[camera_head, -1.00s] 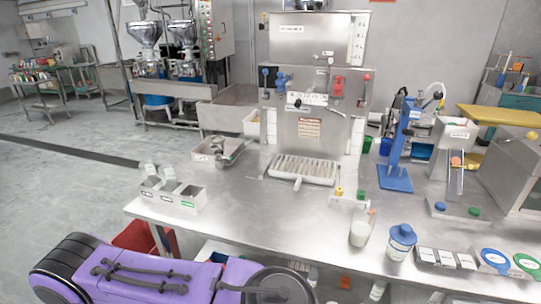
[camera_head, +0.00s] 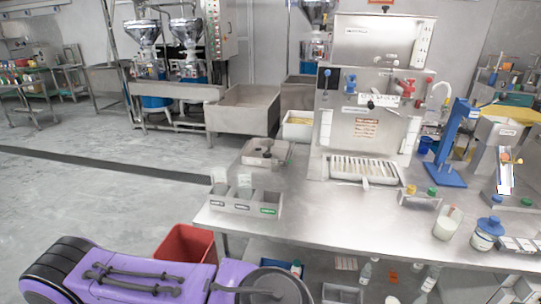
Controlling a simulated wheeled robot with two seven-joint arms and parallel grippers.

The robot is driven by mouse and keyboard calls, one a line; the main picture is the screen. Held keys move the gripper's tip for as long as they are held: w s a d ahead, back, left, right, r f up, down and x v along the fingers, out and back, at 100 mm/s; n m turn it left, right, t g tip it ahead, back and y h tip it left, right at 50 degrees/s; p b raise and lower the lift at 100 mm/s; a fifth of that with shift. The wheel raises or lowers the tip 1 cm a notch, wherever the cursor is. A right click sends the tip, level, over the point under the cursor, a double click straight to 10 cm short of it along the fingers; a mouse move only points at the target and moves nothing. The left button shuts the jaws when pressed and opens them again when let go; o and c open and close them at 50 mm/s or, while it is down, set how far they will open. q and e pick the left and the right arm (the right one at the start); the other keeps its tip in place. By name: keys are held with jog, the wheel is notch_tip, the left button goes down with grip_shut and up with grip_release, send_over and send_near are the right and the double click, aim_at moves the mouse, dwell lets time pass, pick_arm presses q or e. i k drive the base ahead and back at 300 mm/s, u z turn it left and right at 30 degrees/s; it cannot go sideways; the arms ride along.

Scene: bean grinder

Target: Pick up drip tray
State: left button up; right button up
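The drip tray (camera_head: 365,170) is a light metal tray with a slatted top. It sits on the steel table at the foot of the grey grinder machine (camera_head: 367,125), with a small handle-like part at its front edge. Nothing touches it from my side. Neither of my grippers shows in the head view, so I cannot see their state. A purple and black link, which looks like part of my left arm, lies across the bottom left, well away from the tray.
A three-part bin (camera_head: 246,203) and a shallow metal box (camera_head: 267,152) stand left of the tray. Small bottles in a holder (camera_head: 420,197), a blue stand (camera_head: 452,150) and a blue-lidded jar (camera_head: 487,234) stand right. The steel table (camera_head: 330,222) is clear in front.

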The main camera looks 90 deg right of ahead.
aim_at(367, 171)
jog(key=z, duration=2.25)
